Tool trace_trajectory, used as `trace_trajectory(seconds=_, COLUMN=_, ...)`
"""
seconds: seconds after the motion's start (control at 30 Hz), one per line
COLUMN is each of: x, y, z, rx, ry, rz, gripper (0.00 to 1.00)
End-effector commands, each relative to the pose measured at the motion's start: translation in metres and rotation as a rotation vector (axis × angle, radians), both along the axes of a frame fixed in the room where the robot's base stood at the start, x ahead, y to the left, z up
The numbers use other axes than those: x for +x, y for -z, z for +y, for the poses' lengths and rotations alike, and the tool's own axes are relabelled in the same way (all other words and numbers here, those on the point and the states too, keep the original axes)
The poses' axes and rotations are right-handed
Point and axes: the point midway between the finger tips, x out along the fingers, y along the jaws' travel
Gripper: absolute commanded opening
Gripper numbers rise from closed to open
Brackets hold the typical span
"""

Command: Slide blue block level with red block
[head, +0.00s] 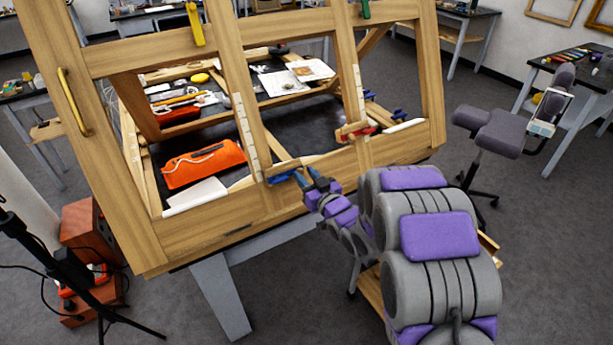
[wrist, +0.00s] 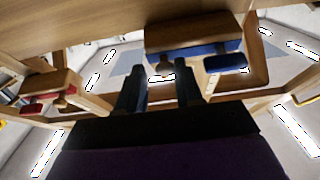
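The blue block (head: 284,172), wood with a blue face, sits low on the left of two upright bars of the wooden frame. The red block (head: 356,131), wood with a red edge, sits on the right bar, higher in the head view. In the wrist view the blue block (wrist: 196,36) is close ahead and the red block (wrist: 52,86) is at left. My gripper (head: 311,178) is beside the blue block. In the wrist view its dark fingers (wrist: 160,88) are apart, with the blue block's small knob showing between their tips. Contact with the knob cannot be told.
The large wooden frame (head: 190,240) stands tilted over a black table. Pale scale strips (head: 245,138) run along the bars. Behind lie an orange pouch (head: 204,164) and papers. A grey chair (head: 495,130) stands at right, a black tripod (head: 60,265) at left.

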Motion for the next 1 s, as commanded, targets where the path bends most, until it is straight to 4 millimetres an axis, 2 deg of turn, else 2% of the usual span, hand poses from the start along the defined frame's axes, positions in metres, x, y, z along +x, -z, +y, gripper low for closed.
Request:
trace_trajectory(seconds=0.03, x=0.000, y=0.000, z=0.001, rx=-0.001, ry=0.000, rz=-0.001, gripper=0.29)
trace_trajectory(seconds=0.33, x=-0.001, y=0.000, z=0.001, rx=0.000, ry=-0.003, rz=0.000, gripper=0.01)
trace_trajectory(seconds=0.77, x=-0.001, y=-0.002, z=0.000, rx=-0.001, ry=-0.002, rz=0.000, gripper=0.00)
trace_trajectory(seconds=0.87, x=0.002, y=-0.012, z=0.003, rx=0.000, ry=-0.004, rz=-0.001, gripper=0.00)
trace_trajectory(seconds=1.0, x=0.010, y=-0.036, z=0.008, rx=-0.002, ry=-0.004, rz=-0.004, gripper=0.00)
